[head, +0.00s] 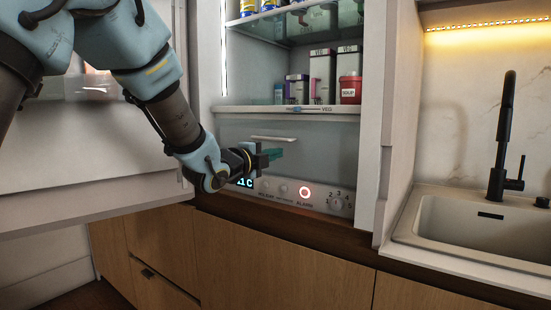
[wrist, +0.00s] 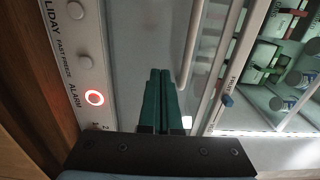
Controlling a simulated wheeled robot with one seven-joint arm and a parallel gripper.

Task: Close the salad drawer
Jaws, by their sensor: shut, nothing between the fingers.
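The salad drawer (head: 325,145) is the pale translucent front at the bottom of the open fridge, under the lowest shelf. Its bar handle (head: 274,138) shows on the upper left of the front, and also in the wrist view (wrist: 190,50). The front looks near the shelf edge; I cannot tell whether a small gap is left. My gripper (head: 276,154) is shut and empty, in front of the drawer just below the handle. In the wrist view its green fingers (wrist: 160,74) point at the drawer front beside the handle; contact is unclear.
The open fridge door (head: 80,150) stands at the left, behind my arm. A control panel (head: 300,192) with a lit red ring lies below the drawer. Cans and boxes (head: 322,75) fill the shelves above. A sink (head: 470,235) with a black tap (head: 504,130) is at the right.

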